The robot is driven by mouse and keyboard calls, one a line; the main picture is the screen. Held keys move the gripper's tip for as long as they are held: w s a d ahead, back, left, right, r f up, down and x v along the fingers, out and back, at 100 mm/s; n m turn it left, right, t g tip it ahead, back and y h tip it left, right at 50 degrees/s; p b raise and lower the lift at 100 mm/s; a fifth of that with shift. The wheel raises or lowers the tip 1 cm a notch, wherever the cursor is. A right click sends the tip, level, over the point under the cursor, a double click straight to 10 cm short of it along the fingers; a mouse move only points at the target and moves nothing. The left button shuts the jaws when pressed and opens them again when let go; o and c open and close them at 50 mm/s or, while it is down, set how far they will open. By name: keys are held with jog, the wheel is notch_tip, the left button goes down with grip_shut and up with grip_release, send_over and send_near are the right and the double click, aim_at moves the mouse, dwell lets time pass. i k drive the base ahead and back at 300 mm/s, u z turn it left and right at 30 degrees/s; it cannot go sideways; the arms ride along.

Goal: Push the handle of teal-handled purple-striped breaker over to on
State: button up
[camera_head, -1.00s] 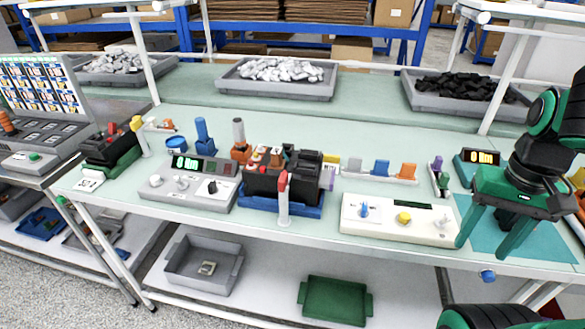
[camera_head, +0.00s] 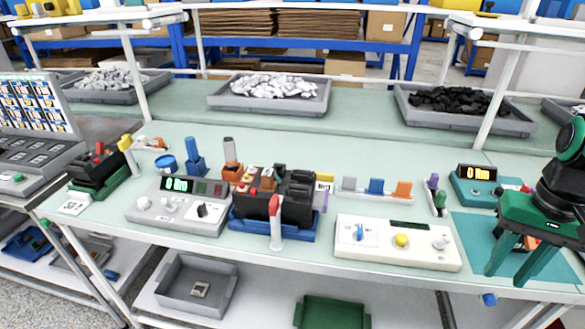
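My gripper (camera_head: 506,279) is at the right, above a teal mat (camera_head: 470,228) on the bench. Its two green fingers point down and stand apart. A small dark and orange object (camera_head: 530,242) shows partly behind the fingers, too covered to identify. A dark breaker block (camera_head: 290,203) sits in a blue tray (camera_head: 250,224) at the middle of the bench, left of my gripper and well apart from it. Its small parts have red, orange and yellow colours. I cannot make out a teal handle with a purple stripe on any breaker at this size.
A white control box (camera_head: 398,256) with knobs lies left of my gripper. A teal meter (camera_head: 480,187) with a lit display stands behind it. A grey meter box (camera_head: 150,213) is further left. Grey, blue and orange pieces (camera_head: 376,186) stand on a rail. Bins line the back.

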aim_at(276, 177)
jog(key=z, duration=1.6)
jog(key=k, duration=1.05)
jog(key=u, duration=1.65)
jog(key=i, duration=1)
